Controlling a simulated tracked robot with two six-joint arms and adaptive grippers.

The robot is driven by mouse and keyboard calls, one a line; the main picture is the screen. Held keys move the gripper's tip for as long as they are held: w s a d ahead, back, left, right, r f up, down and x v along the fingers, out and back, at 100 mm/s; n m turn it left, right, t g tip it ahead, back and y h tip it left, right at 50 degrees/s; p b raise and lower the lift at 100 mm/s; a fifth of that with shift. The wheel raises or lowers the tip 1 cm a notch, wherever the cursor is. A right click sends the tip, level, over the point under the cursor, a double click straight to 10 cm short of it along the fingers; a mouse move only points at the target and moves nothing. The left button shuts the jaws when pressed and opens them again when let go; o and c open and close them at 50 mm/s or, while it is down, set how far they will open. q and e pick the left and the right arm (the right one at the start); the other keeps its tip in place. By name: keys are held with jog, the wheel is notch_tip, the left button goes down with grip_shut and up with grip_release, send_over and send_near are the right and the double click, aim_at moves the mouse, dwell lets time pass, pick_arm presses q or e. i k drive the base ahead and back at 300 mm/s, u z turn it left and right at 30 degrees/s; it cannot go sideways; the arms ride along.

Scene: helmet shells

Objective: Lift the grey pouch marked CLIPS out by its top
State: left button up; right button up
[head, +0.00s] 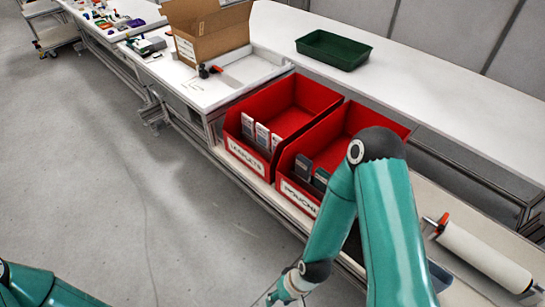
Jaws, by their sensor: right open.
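The right red bin (345,125), whose front label starts with "POUCH", holds upright pouches near its front. A dark grey pouch (303,168) stands at the left, and a dark pouch with a greenish tint (321,180) stands beside it. Their markings are too small to read, so I cannot tell which says CLIPS. My right forearm hides the bin's right front part. My right gripper (272,298) is open at the bottom edge, low in front of the bins and apart from the pouches. My left arm shows at the bottom left corner; its gripper is out of view.
The left red bin (290,100) holds several white-and-grey packets (262,136). A cardboard box (210,30) stands behind it on the white table. A green tray (333,50) lies on the back bench, and a white roll (480,255) lies at right. The floor at left is clear.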

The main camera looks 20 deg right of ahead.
aim_at(303, 166)
jog(key=i, duration=0.95)
jog(key=z, duration=0.7)
jog(key=i, duration=0.6)
jog(key=u, duration=0.1)
